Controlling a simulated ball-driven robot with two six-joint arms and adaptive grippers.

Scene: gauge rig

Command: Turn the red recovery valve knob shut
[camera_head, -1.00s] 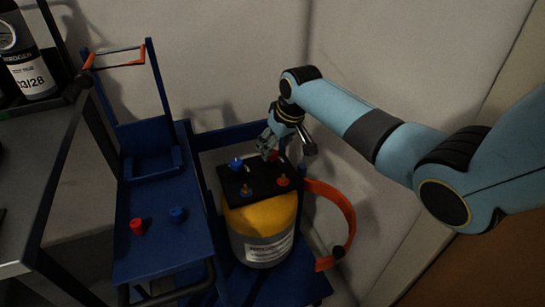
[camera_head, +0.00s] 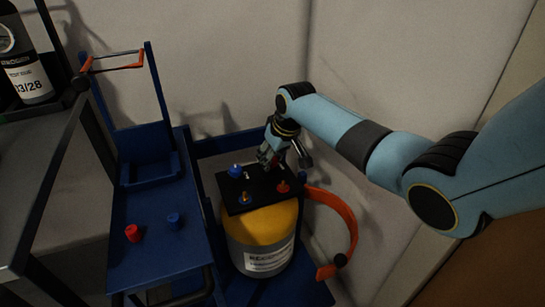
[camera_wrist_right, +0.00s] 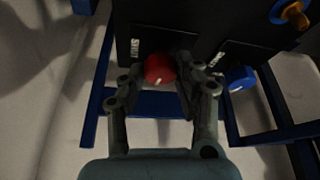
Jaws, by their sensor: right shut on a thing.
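The red valve knob (camera_wrist_right: 158,69) sits on the dark panel (camera_wrist_right: 190,22), between the fingertips of my right gripper (camera_wrist_right: 157,80). The gripper is shut on it. A white "SHUT" label (camera_wrist_right: 136,47) is left of the knob; another label to its right is hard to read. The knob has a small pale mark near its lower edge. In the head view my right gripper (camera_head: 281,152) is at the back edge of the black panel (camera_head: 236,207) on the yellow-topped cylinder (camera_head: 260,226), and mostly hides the knob. My left gripper is not in view.
An orange hoop (camera_head: 345,215) curves right of the cylinder. A red cap (camera_head: 132,233) and blue cap (camera_head: 174,221) are on the blue cart.

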